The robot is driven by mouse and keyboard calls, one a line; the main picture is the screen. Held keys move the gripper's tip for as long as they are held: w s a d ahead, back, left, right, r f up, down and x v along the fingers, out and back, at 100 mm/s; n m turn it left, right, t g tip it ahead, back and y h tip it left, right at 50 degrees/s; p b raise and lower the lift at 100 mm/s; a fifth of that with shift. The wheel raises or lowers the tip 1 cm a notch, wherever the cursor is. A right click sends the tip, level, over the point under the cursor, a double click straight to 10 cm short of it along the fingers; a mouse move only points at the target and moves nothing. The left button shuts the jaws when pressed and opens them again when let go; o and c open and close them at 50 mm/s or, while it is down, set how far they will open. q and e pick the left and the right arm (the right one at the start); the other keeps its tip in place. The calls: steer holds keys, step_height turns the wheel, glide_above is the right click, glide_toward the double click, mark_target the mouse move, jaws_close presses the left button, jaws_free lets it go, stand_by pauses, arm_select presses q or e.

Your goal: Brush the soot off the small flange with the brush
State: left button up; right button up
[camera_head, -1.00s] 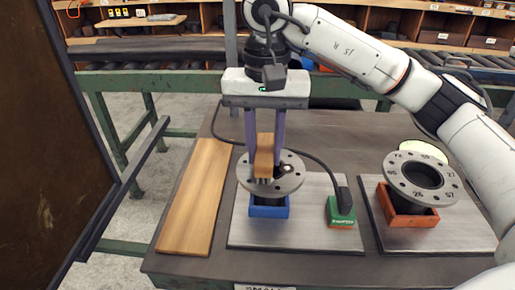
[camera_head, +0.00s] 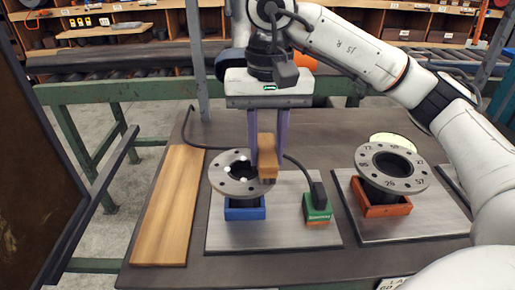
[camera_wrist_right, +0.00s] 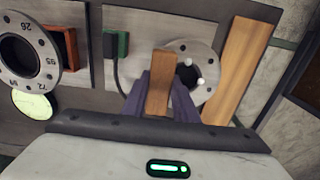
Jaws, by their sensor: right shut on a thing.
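The small flange (camera_head: 224,180) is a grey ring with bolt holes on a dark pipe, upright in a blue holder (camera_head: 245,212). My right gripper (camera_head: 267,160) is shut on the brush (camera_head: 266,150), which has a wooden handle. It holds the brush upright over the flange's right edge. I cannot tell whether the bristles touch the ring. In the right wrist view the brush (camera_wrist_right: 160,82) covers part of the flange (camera_wrist_right: 207,62). Small bright spots show near the bore; soot cannot be made out clearly. My left gripper is out of view.
A larger numbered flange (camera_head: 372,158) stands in an orange holder (camera_head: 382,208) at the right. A green block (camera_head: 317,207) with a black cable sits right of the small flange. A wooden board (camera_head: 168,210) lies at the left. A dark panel (camera_head: 40,180) stands at far left.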

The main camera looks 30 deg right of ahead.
stand_by(0.4)
